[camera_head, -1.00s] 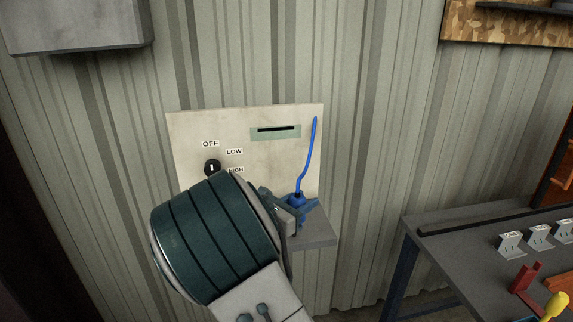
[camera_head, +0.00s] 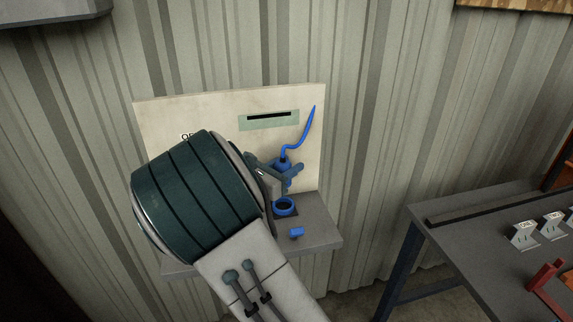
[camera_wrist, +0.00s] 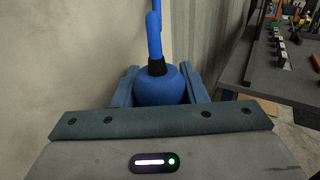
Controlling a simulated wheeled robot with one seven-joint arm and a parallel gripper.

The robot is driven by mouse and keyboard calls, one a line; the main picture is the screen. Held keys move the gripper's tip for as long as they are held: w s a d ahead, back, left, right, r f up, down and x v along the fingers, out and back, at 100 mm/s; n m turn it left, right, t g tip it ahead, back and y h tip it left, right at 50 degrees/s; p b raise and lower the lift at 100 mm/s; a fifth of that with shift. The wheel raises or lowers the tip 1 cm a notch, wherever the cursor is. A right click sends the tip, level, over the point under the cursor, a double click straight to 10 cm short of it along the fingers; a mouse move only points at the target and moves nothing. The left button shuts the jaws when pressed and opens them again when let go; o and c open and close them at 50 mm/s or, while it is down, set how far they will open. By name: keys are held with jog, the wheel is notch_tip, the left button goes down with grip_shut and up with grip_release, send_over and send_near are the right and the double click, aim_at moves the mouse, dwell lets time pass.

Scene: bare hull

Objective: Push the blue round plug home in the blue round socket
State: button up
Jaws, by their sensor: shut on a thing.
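The blue round plug (camera_head: 283,163), with a blue cable rising from its top, is held by my gripper (camera_head: 291,174) in front of the pale panel. In the wrist view the rounded plug body (camera_wrist: 158,88) sits between the two blue-grey fingers, with a black collar where the cable leaves it. The blue round socket (camera_head: 285,207) is a ring with a dark opening on the grey shelf. The plug is above the socket and apart from it. The plug's lower end is hidden by the fingers.
A small blue block (camera_head: 297,232) lies on the shelf (camera_head: 318,234) in front of the socket. The panel (camera_head: 222,105) with a dark slot stands behind. A grey workbench (camera_head: 440,232) with several labelled stands is at the right.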

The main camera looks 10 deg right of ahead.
jog(key=shift+f+b, duration=1.75)
jog(key=shift+f, duration=1.2)
jog(key=shift+f+b, duration=0.35)
jog(key=shift+f, duration=0.9)
jog(key=o, duration=0.8)
jog(key=shift+o, duration=1.4)
jog(key=shift+s+r, duration=0.1)
jog(key=shift+r, duration=0.05)
jog(key=shift+a, duration=0.1)
